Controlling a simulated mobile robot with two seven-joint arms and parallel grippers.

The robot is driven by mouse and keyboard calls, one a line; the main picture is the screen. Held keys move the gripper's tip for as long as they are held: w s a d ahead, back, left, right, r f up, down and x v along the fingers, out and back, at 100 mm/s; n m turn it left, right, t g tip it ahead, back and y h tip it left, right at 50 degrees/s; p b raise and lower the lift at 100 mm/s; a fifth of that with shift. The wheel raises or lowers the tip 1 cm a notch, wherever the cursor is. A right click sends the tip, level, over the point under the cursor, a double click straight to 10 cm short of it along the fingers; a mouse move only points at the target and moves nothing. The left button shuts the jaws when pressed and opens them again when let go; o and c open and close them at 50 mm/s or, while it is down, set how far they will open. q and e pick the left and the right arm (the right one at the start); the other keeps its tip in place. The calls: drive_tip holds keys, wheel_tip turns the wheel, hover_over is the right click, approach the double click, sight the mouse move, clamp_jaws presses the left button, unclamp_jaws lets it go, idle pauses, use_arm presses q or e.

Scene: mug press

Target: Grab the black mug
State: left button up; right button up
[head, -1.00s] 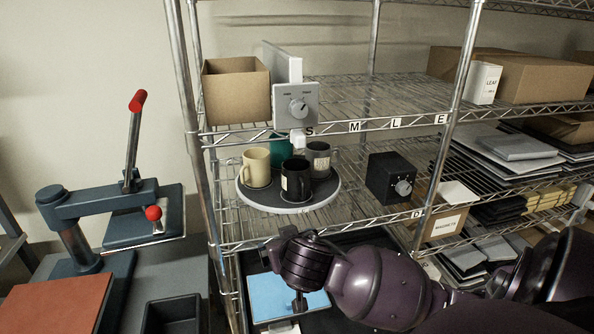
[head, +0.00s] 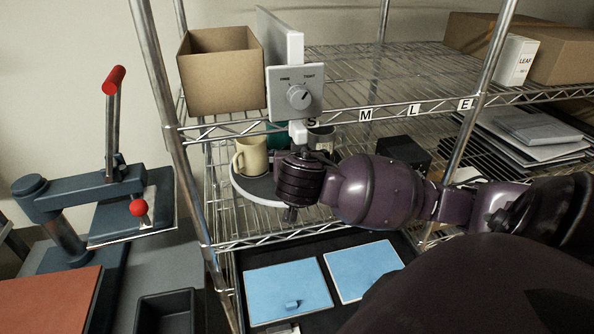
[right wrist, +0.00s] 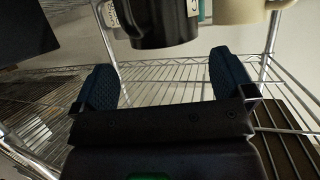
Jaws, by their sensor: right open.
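The black mug (right wrist: 165,25) shows at the top of the right wrist view, cut off by the frame edge. In the head view it is hidden behind my right wrist. My right gripper (right wrist: 165,78) is open, its two dark fingertips spread apart, with the mug just beyond them and roughly centred between them. No contact shows. In the head view the fingers cannot be made out. The round turntable (head: 257,196) is partly covered by my arm. My left gripper is not in view.
A cream mug (head: 250,155) stands left of my wrist, with a green mug (head: 279,138) and a grey mug (head: 322,139) behind. A dial box (head: 296,94) hangs above. A black box (head: 404,152) is to the right. Blue pads (head: 365,270) lie below.

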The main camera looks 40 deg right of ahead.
drive_tip(key=shift+p+x, duration=0.6)
drive_tip(key=shift+x, duration=2.7)
drive_tip(key=shift+w+a+f, duration=0.1)
drive_tip(key=shift+a, duration=0.1)
drive_tip(key=c, duration=1.3)
